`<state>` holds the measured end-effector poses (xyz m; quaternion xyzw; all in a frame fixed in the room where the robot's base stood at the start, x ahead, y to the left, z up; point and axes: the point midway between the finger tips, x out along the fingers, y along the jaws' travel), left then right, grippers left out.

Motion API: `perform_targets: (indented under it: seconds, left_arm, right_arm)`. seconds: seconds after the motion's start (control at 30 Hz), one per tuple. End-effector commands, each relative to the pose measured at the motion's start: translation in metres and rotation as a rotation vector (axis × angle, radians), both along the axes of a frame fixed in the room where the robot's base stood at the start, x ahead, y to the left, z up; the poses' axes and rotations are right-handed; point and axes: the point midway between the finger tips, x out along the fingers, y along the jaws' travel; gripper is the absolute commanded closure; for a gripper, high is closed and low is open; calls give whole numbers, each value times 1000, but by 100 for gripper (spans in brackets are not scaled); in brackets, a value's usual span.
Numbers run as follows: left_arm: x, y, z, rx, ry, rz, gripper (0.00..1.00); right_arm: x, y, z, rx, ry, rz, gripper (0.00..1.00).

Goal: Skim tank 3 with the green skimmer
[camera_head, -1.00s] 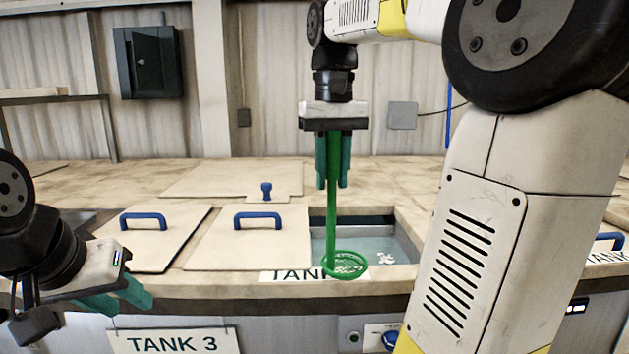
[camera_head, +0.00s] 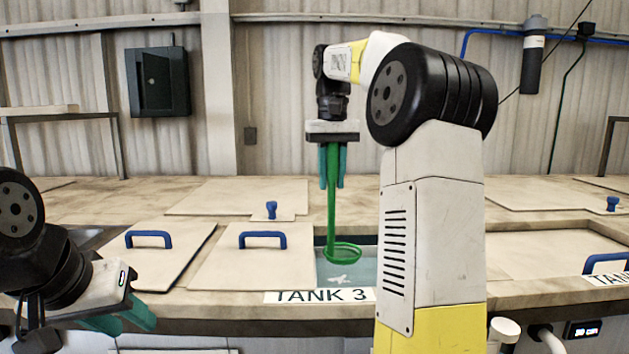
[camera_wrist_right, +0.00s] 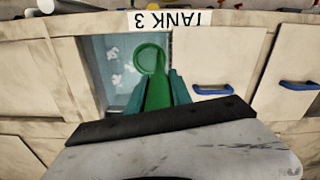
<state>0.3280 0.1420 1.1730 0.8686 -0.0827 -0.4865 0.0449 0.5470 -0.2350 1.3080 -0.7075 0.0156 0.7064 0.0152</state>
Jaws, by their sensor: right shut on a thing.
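My right gripper (camera_head: 333,184) is shut on the handle of the green skimmer (camera_head: 332,215). The skimmer hangs upright with its round head low over tank 3's opening; I cannot tell whether it touches the water. The tank 3 water (camera_head: 367,262) is partly hidden behind my right arm, with white floating scum (camera_head: 345,280) by the front edge. In the right wrist view the skimmer's head (camera_wrist_right: 151,59) is over the water (camera_wrist_right: 98,50), with white patches to its left. My left gripper (camera_head: 122,319) is low at the left, its fingers apart and empty.
The "TANK 3" label (camera_head: 318,296) is on the counter's front edge. A lid with a blue handle (camera_head: 263,240) lies left of the opening, with another lid (camera_head: 150,255) beyond it. A closed panel (camera_head: 240,198) lies behind. Another tank's cover (camera_head: 560,252) is at the right.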

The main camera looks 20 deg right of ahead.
Motion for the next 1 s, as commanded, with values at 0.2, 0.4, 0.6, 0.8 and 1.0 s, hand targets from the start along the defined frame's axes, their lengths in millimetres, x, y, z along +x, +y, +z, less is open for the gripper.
perform_targets:
  seconds: [0.2,0.4,0.6,0.8,1.0]
  left_arm:
    - [0,0,0,0,0,0,64]
    - [0,0,0,0,0,0,64]
    - [0,0,0,0,0,0,64]
    - [0,0,0,0,0,0,64]
    - [0,0,0,0,0,0,64]
  right_arm:
    - [14,-4,-2,0,1,0,100]
    - [13,-3,-17,0,0,0,100]
    - [12,-4,-41,0,3,-1,100]
    - [12,-4,-70,0,2,-1,100]
    - [13,-3,-101,0,2,-1,100]
